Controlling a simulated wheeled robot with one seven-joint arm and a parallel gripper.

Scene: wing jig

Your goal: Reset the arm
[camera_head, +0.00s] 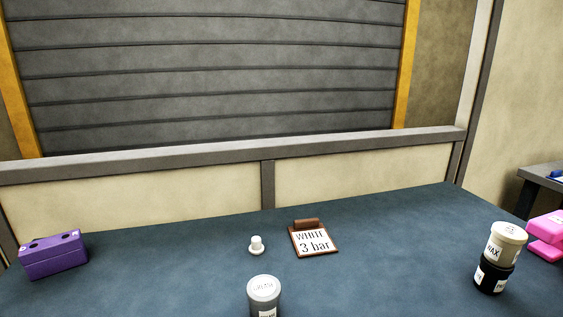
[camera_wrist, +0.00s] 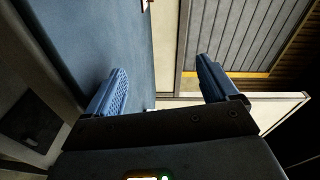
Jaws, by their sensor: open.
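My gripper (camera_wrist: 160,88) shows in the wrist view with its two blue fingers spread wide apart. It is open, with nothing between the fingers. Beyond the fingers the wrist view shows the blue table top (camera_wrist: 95,35) on the left and a slatted grey panel on the right, turned sideways. In the head view neither my arm nor my gripper shows. The blue table (camera_head: 180,265) fills the lower part of that view.
On the table stand a purple box (camera_head: 53,255), a small white knob-like piece (camera_head: 256,245), a brown clipboard marked "3 bar" (camera_head: 315,240), a grey-lidded jar (camera_head: 264,292), stacked wax jars (camera_head: 497,258) and a pink item (camera_head: 546,236). A low wall (camera_head: 170,197) runs behind.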

